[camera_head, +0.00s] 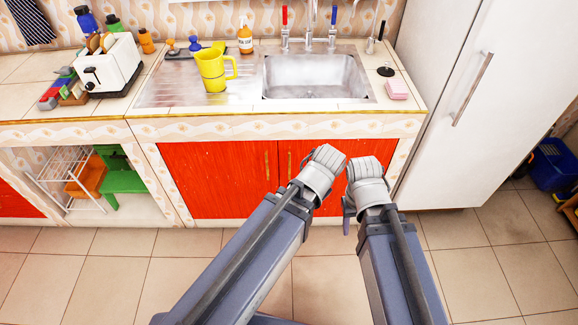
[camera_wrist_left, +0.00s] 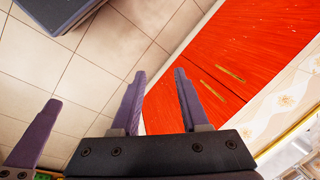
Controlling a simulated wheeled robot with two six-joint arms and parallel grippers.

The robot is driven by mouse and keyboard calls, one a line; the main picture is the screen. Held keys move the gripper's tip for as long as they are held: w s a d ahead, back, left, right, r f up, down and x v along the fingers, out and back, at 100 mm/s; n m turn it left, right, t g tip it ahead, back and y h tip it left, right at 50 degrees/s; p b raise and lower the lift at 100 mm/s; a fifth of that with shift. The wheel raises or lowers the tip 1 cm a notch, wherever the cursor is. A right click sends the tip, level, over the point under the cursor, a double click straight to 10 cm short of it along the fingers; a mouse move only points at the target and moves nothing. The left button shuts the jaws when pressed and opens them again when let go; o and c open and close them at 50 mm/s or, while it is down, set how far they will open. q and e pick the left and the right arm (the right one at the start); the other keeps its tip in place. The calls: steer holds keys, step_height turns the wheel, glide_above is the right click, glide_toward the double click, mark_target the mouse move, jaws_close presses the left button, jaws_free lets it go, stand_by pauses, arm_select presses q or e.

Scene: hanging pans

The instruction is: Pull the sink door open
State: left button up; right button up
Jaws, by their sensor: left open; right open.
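The red sink cabinet has a left door (camera_head: 213,182) and a right door (camera_head: 300,150), both looking shut, with upright gold handles, left handle (camera_head: 267,166) and right handle (camera_head: 290,165), near their shared seam. In the left wrist view the red doors (camera_wrist_left: 215,55) show the two gold handles (camera_wrist_left: 230,74) beyond my fingers. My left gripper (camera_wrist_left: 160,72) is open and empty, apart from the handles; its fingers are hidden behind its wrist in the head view. My right gripper (camera_head: 347,215) is in front of the right door, beside the left one; only part of its fingers shows.
The counter above holds a steel sink (camera_head: 315,77), a yellow jug (camera_head: 213,70) and a toaster (camera_head: 110,65). A white fridge (camera_head: 475,100) stands close on the right. An open shelf with a green stool (camera_head: 120,178) is at left. The tiled floor (camera_head: 110,265) at left is clear.

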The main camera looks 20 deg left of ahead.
arm_select(q)
steer(key=w+a+f+m+t+y+b, duration=0.3)
steer(key=w+a+f+m+b, duration=0.15)
steer(key=w+f+b, duration=0.35)
steer(key=m+t+y+b, duration=0.3)
steer(key=m+t+b, duration=1.3)
steer(key=b, duration=1.8)
glide_toward(289, 164)
step_height(289, 164, up, 3)
steer(key=w+m+g, duration=0.2)
steer(key=m+g, duration=0.2)
steer(key=shift+w+m, duration=0.2)
steer(key=shift+m, duration=0.05)
arm_select(e)
step_height(289, 164, down, 45)
steer(key=shift+r, duration=0.1)
arm_select(q)
steer(key=x, duration=0.8)
steer(key=shift+f, duration=0.15)
steer(key=shift+s, duration=0.1)
